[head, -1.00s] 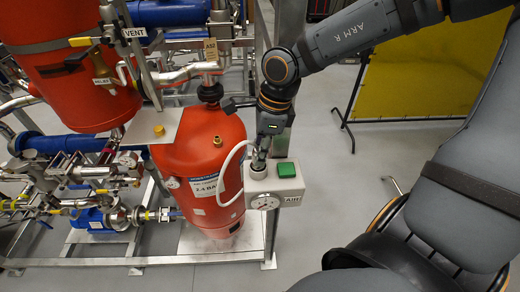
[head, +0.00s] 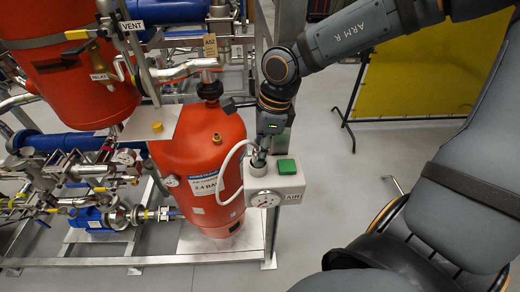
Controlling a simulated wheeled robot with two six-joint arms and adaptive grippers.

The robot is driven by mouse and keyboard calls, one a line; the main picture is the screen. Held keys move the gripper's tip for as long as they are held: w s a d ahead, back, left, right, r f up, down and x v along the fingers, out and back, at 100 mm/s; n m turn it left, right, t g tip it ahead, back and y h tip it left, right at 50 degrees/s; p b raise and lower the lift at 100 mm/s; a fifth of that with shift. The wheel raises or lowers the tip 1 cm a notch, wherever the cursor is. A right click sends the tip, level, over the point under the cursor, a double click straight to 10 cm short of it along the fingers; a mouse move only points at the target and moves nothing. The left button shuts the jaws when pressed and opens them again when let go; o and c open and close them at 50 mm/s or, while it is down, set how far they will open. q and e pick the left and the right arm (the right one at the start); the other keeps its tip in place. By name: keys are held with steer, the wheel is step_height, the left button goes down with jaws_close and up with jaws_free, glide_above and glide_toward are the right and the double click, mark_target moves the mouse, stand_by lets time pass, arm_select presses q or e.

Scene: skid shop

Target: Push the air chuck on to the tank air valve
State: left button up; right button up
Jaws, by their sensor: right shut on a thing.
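My right gripper (head: 260,158) points down at the white air box marked AIR (head: 290,184), over the round holder on its left side. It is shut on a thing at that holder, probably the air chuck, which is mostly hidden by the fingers. A white hose (head: 226,165) loops left from near the gripper down to the box. The tank air valve (head: 217,138) looks like a small brass stub on top of the orange-red tank (head: 185,160), left of my gripper and apart from it. My left gripper is not in view.
A small brass cap (head: 157,127) sits on a metal plate (head: 150,138) left of the valve. The steel frame post (head: 270,230) stands beside the tank. Pipes and a blue pump (head: 88,217) crowd the left. Open floor (head: 330,210) lies right of the box.

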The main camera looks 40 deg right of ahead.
steer(key=o, duration=1)
steer(key=shift+o, duration=0.4)
steer(key=shift+o, duration=1.3)
steer(key=shift+r, duration=0.1)
steer(key=p+v, duration=0.4)
steer(key=v, duration=0.1)
steer(key=a+p+v, duration=0.1)
steer(key=p+v, duration=0.1)
steer(key=shift+w+a+r, duration=0.1)
steer(key=shift+w+r, duration=0.2)
steer(key=shift+w, duration=0.05)
steer(key=shift+f, duration=0.1)
